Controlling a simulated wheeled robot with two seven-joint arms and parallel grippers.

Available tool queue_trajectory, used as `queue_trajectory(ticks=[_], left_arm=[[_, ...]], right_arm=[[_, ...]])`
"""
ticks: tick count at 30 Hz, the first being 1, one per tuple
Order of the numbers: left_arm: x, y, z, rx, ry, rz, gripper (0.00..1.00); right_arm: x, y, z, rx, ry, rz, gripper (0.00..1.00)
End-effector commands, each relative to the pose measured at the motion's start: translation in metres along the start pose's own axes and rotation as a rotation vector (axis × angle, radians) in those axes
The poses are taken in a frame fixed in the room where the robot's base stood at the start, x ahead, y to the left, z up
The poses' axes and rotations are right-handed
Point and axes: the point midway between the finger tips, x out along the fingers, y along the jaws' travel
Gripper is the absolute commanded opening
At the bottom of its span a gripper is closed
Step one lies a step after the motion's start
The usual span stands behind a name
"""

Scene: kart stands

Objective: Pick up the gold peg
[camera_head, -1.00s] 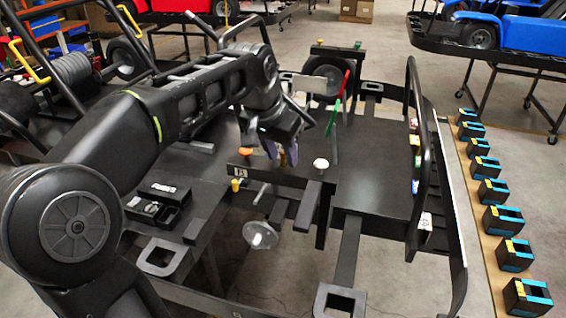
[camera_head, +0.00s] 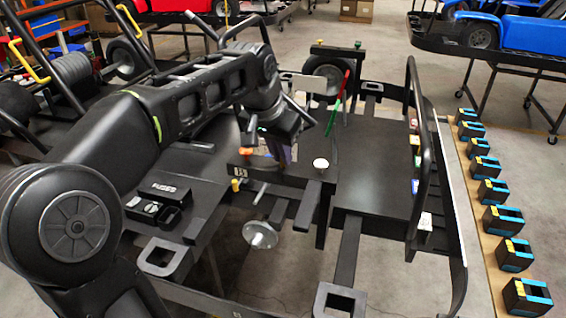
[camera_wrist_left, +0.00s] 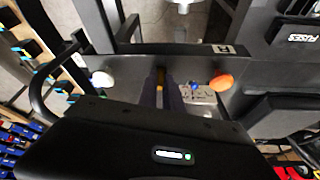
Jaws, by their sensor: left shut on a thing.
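The wrist view also shows the white knob (camera_wrist_left: 103,79) and the orange knob (camera_wrist_left: 221,82) on either side. My right gripper is not in view.
A black box marked FUSES (camera_head: 165,194) sits left on the stand. A curved black bar (camera_head: 412,140) rises at the right. The dark panel (camera_head: 375,190) before it is mostly clear.

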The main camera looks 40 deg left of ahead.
Motion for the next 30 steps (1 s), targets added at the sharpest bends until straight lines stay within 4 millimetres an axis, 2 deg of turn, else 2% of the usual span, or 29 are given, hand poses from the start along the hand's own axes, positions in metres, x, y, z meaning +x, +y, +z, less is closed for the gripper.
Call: queue_trajectory(ticks=[7, 11, 14, 24, 30], left_arm=[[-0.001, 0.000, -0.001, 0.000, 0.001, 0.000, 0.00], [-0.009, 0.000, -0.004, 0.000, 0.002, 0.000, 0.00], [-0.021, 0.000, -0.010, 0.001, 0.004, 0.000, 0.00], [-0.081, 0.000, -0.034, 0.001, 0.003, 0.000, 0.00], [-0.093, 0.000, -0.039, 0.000, 0.000, 0.000, 0.00]], right_arm=[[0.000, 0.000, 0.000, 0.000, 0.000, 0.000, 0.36], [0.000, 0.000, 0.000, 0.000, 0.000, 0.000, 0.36], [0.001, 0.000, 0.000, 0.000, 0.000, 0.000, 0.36], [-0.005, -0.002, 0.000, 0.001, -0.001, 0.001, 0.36], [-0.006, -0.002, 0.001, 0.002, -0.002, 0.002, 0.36]])
